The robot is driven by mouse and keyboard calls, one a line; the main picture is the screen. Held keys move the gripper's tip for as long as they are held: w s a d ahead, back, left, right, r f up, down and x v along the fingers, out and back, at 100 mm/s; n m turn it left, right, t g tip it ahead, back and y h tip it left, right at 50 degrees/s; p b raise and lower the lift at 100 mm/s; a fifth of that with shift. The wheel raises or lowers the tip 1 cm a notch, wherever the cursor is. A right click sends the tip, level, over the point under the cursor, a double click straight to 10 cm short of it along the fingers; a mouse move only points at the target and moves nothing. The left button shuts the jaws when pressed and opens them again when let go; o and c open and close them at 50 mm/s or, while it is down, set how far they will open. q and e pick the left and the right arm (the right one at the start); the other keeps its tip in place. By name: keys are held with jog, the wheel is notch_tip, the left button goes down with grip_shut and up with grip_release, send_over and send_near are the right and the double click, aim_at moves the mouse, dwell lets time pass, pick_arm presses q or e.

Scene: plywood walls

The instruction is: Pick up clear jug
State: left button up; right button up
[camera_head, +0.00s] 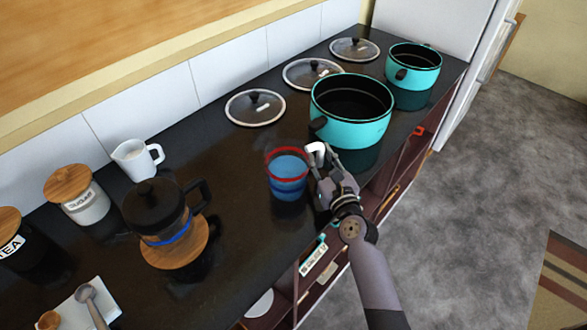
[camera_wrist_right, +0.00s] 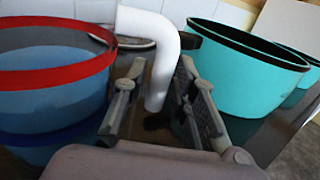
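The clear jug (camera_head: 288,176) stands upright on the dark counter. It has a red rim, a blue lower part and a white handle (camera_head: 316,150) on its right side. In the right wrist view the jug (camera_wrist_right: 50,95) fills the left side. My right gripper (camera_head: 328,168) is at the handle side of the jug. In the right wrist view its fingers (camera_wrist_right: 155,100) are apart, one on each side of the white handle (camera_wrist_right: 160,50), with a gap showing beside the left finger. My left gripper is not in view.
A turquoise pot (camera_head: 350,125) stands close behind and right of the jug, with another turquoise pot (camera_head: 412,75) beyond. Several glass lids (camera_head: 255,108) lie along the wall. A French press (camera_head: 160,215) on a wooden board and a white pitcher (camera_head: 135,163) stand to the left.

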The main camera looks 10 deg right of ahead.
jog(key=shift+c, duration=0.2)
grip_shut()
dwell(0.6)
jog(key=shift+r, duration=0.15)
